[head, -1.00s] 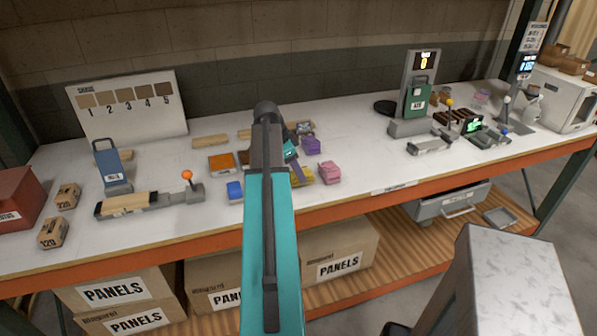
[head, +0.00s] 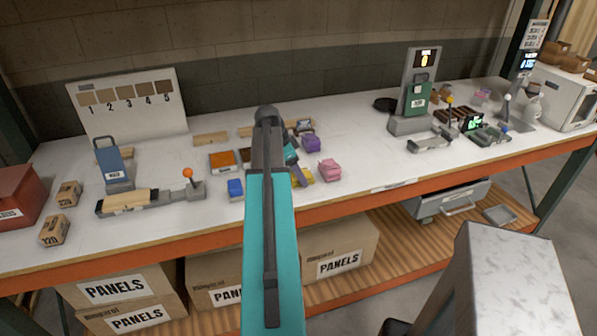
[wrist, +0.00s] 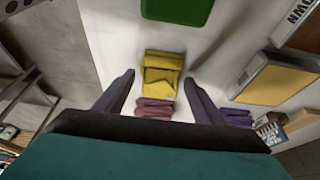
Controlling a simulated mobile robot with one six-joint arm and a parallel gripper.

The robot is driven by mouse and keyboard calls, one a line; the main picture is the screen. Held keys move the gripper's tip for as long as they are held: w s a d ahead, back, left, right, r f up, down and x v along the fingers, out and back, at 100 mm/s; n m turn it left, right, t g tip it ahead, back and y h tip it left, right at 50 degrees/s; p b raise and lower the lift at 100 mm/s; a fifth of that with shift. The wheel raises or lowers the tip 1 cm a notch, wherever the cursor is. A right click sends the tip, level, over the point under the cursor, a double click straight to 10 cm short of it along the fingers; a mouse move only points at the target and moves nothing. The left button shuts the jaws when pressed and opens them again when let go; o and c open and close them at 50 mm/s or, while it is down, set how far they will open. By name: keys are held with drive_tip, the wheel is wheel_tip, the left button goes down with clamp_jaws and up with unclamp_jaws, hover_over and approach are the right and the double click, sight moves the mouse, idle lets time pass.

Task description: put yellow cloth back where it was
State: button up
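The yellow cloth (wrist: 163,75) is a small folded stack on the white bench top, below and between my fingertips in the wrist view. In the head view only part of the yellow cloth (head: 305,176) shows beside my arm. My gripper (wrist: 159,77) is open, one finger on each side of the cloth with a visible gap. I cannot tell how high the fingertips are above the bench. In the head view my arm hides most of the gripper.
A pink cloth (head: 330,170) and a purple cloth (head: 312,144) lie close by. A blue block (head: 236,188) and an orange-topped block (head: 222,161) are to the left. A lever fixture (head: 150,202) stands farther left.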

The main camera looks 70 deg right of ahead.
drive_tip(key=b+v, duration=0.2)
drive_tip(key=v, duration=1)
drive_tip(key=shift+r, duration=0.15)
idle(0.3)
idle(0.8)
